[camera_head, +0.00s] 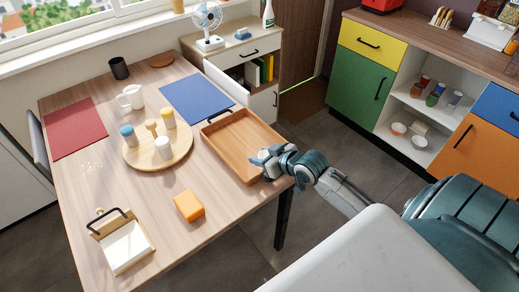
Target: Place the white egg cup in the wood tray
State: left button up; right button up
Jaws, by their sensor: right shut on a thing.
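The wood tray (222,117) is a shallow, empty-looking rectangular box on the right side of the table. My right gripper (259,161) is over the tray's near right part, close to its rim. It is shut on a small pale thing, the white egg cup (264,154), mostly hidden by the fingers. I cannot tell whether the egg cup touches the tray floor. My left gripper is not in view.
A round wooden board (184,155) left of the tray holds shakers with blue, yellow and white tops and a small wooden piece. A white jug (132,97), blue mat (195,98), red mat (75,128), orange block (188,206) and napkin holder (126,246) are on the table.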

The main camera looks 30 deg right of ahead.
aim_at(261, 152)
jog(key=w, duration=0.1)
jog(key=w+d, duration=0.1)
jog(key=w, duration=0.1)
jog(key=w+d, duration=0.1)
jog(key=shift+w+d+f, duration=0.2)
jog(key=shift+w+f, duration=0.05)
jog(key=shift+w, duration=0.1)
notch_tip(261, 152, down, 3)
jog(key=shift+p, duration=0.5)
jog(key=shift+f, duration=0.25)
jog(key=shift+f, duration=0.2)
jog(key=o, duration=1)
jog(key=shift+c, duration=0.2)
jog(key=shift+r, duration=0.15)
